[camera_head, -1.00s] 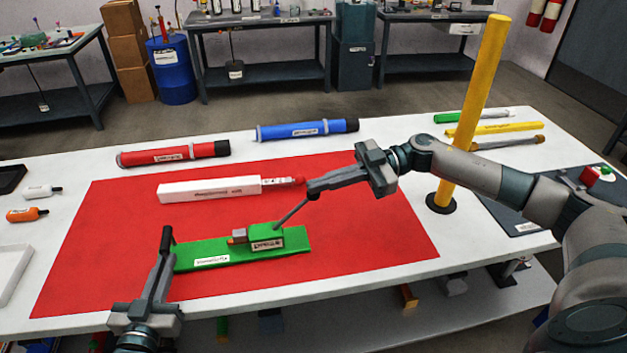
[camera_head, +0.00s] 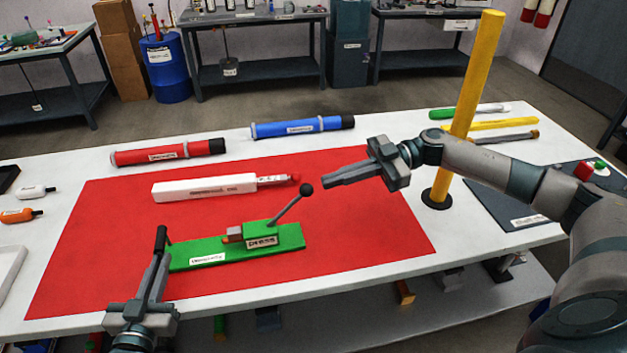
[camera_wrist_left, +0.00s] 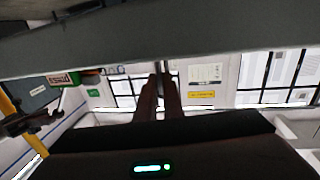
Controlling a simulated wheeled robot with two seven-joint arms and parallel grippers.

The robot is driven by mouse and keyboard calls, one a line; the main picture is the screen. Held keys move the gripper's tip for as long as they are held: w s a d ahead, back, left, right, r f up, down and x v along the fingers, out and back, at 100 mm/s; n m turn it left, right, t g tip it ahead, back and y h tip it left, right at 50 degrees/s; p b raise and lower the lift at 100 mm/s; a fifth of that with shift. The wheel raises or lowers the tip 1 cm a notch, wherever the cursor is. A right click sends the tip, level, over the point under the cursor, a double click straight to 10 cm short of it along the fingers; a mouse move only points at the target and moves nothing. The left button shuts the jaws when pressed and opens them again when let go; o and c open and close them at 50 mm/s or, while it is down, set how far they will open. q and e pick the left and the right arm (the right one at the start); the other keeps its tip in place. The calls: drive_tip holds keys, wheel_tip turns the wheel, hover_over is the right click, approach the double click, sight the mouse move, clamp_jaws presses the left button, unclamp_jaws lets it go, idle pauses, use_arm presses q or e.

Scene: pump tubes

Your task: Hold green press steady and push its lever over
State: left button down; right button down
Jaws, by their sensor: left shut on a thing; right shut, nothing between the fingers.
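The green press (camera_head: 205,254) lies on the red mat, with a labelled green block (camera_head: 259,236) and a small orange-brown piece on its base. Its lever (camera_head: 288,207) leans up to the right and ends in a black knob (camera_head: 306,190).
A white labelled tube (camera_head: 205,188) with a red tip lies behind the press. Red (camera_head: 168,153) and blue (camera_head: 300,128) pumps lie along the table's back. A yellow pole (camera_head: 463,110) stands to the right. The red mat (camera_head: 370,235) is clear right of the press.

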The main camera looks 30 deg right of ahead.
use_arm(q)
drive_tip(key=shift+d+r, duration=0.1)
drive_tip(key=shift+r, duration=0.05)
use_arm(e)
drive_tip(key=v, duration=0.1)
drive_tip(key=r+v, duration=0.1)
drive_tip(key=v, duration=0.1)
drive_tip(key=shift+s+d, duration=0.1)
drive_tip(key=shift+d, duration=0.15)
use_arm(q)
drive_tip(key=c, duration=1.8)
unclamp_jaws()
drive_tip(key=shift+v, duration=0.8)
drive_tip(key=v, duration=1)
drive_tip(key=shift+s, duration=0.25)
drive_tip(key=shift+r, duration=0.15)
use_arm(e)
drive_tip(key=shift+r, duration=0.15)
